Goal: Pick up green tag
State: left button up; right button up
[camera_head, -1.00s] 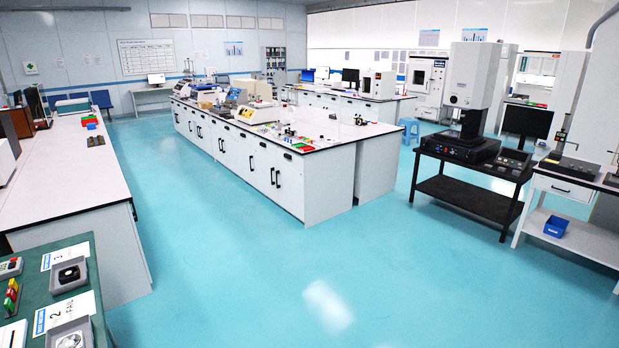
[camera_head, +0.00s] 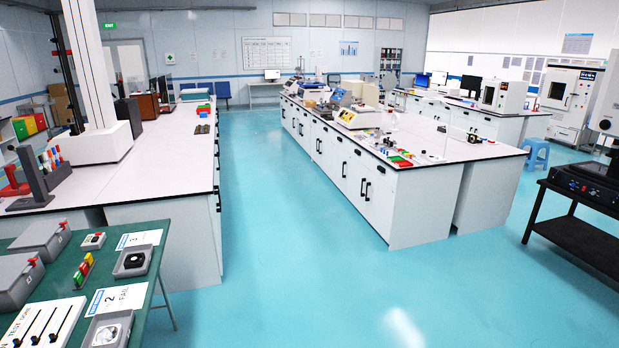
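A small rack of coloured tags (camera_head: 84,268) stands on the green-topped table (camera_head: 165,236) at the lower left. Red, yellow and green pieces sit in a row in it, and the green tag (camera_head: 79,277) is at its near end. The pieces are small, so their exact shape is hard to tell. Neither of my grippers is in view.
On the green table are grey boxes (camera_head: 38,240), two grey trays (camera_head: 133,262) beside numbered cards, and a white panel with black rods (camera_head: 45,322). A white bench (camera_head: 165,165) stands behind it. Open blue floor (camera_head: 290,270) lies to its right.

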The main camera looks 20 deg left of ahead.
aim_at(79, 277)
jog(key=i+j+u, duration=0.15)
jog(key=i+u, duration=0.6)
jog(key=i+l+u, duration=0.1)
jog(key=i+u, duration=0.25)
jog(key=i, duration=0.2)
jog(key=i+u, duration=0.4)
jog(key=i+l+u, duration=0.15)
jog(key=i+u, duration=0.2)
jog(key=i, duration=0.3)
jog(key=i+l+u, duration=0.55)
jog(key=i+u, duration=0.3)
jog(key=i+l+u, duration=0.25)
jog(key=i+u, duration=0.2)
jog(key=i+l+u, duration=0.4)
jog(key=k+j, duration=0.05)
jog(key=k, duration=0.05)
